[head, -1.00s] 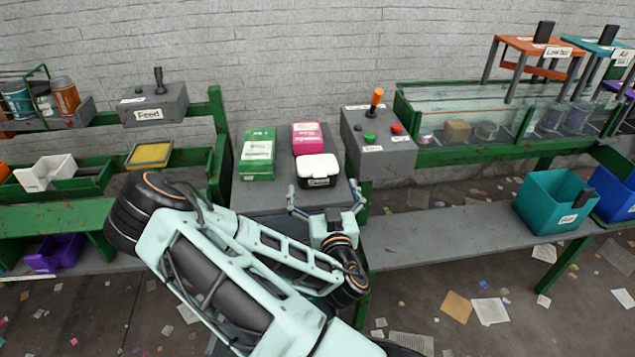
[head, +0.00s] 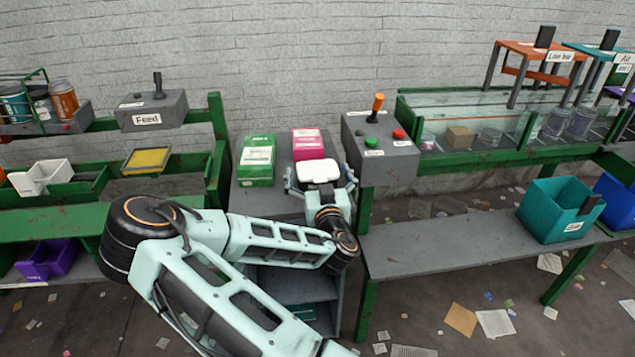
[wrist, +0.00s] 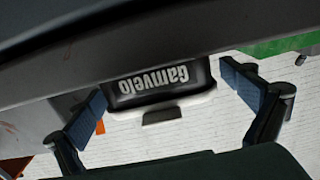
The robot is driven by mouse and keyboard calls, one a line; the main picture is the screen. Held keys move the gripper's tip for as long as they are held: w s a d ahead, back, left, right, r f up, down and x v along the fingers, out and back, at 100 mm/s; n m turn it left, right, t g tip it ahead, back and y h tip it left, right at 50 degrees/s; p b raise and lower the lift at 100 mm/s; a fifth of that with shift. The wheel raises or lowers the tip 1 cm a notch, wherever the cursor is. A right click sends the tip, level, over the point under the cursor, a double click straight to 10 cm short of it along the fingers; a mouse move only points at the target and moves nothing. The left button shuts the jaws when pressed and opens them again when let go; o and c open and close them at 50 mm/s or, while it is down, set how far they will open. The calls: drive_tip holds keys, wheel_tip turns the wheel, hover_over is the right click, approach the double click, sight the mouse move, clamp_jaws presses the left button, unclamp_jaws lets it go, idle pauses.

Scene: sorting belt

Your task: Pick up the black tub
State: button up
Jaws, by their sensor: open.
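The black tub with a white lid (head: 318,171) stands on the grey stand in the head view, its dark front mostly hidden behind my gripper. In the wrist view the tub's black side (wrist: 155,85) shows upside-down white lettering, with the pale lid edge below it. My gripper (head: 320,182) is open, with one finger on each side of the tub. In the wrist view the blue finger pads stand apart from the tub, with gaps on both sides. I cannot tell any contact.
A green box (head: 257,160) and a pink box (head: 308,144) stand beside and behind the tub on the grey stand (head: 262,202). A control box (head: 380,165) with an orange-topped lever stands close on the right. A low grey bench (head: 450,245) lies further right.

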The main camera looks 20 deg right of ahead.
drive_tip(key=shift+c, duration=0.7)
drive_tip(key=c, duration=0.9)
drive_tip(key=shift+o, duration=0.2)
drive_tip(key=shift+r, duration=0.1)
